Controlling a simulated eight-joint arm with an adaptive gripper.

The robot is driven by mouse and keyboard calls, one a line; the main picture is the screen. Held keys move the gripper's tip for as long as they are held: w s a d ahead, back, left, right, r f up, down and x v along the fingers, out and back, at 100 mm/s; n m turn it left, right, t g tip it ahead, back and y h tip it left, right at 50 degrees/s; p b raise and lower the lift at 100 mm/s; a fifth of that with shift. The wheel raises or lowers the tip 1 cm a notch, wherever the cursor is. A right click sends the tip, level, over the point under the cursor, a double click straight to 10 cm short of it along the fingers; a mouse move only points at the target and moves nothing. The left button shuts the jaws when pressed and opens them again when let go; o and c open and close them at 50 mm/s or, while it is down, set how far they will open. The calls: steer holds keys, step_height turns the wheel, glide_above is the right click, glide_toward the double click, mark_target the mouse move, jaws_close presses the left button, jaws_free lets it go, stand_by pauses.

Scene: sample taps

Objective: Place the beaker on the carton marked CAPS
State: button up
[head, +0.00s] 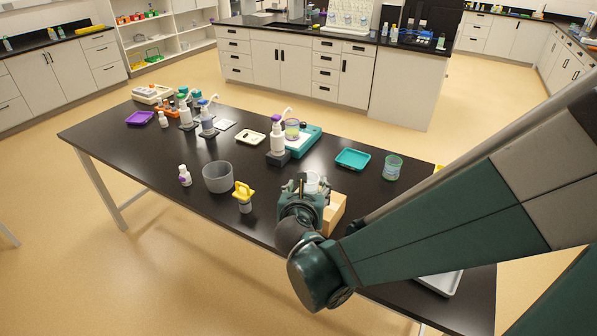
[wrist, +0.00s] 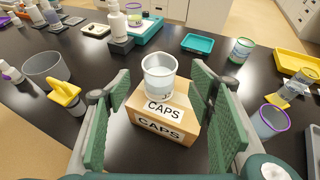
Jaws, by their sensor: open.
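The carton marked CAPS (wrist: 172,135) is a tan box with white CAPS labels on its top and front. It shows partly behind my arm in the head view (head: 337,212). A clear beaker (wrist: 159,82) with a pale band stands upright on the carton's top, towards its far left part. My gripper (wrist: 160,74) is open, with its green pads on either side of the beaker and a visible gap to each. In the head view my gripper (head: 309,184) covers much of the beaker and carton.
A grey tub (head: 217,177) and a yellow-topped item (head: 244,196) stand left of the carton. A teal tray (head: 352,159) and a green-labelled jar (head: 393,167) are behind it. A purple-rimmed cup (wrist: 271,122) stands to the right. Dark tabletop is clear between them.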

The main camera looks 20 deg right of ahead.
steer(key=shift+p+v, duration=0.4)
steer(key=shift+v, duration=2.05)
steer(key=s+d+r+m+g+y, duration=0.1)
steer(key=s+r+m+g+y, duration=0.1)
steer(key=s+m, duration=0.7)
steer(key=s+d+r+m+g+y, duration=0.1)
steer(key=s+m, duration=0.7)
steer(key=m, duration=1.4)
steer(key=shift+s+r+m+g+y, duration=0.35)
steer(key=shift+r+g+y, duration=0.3)
steer(key=shift+g+y, duration=0.5)
steer(key=shift+o, duration=0.3)
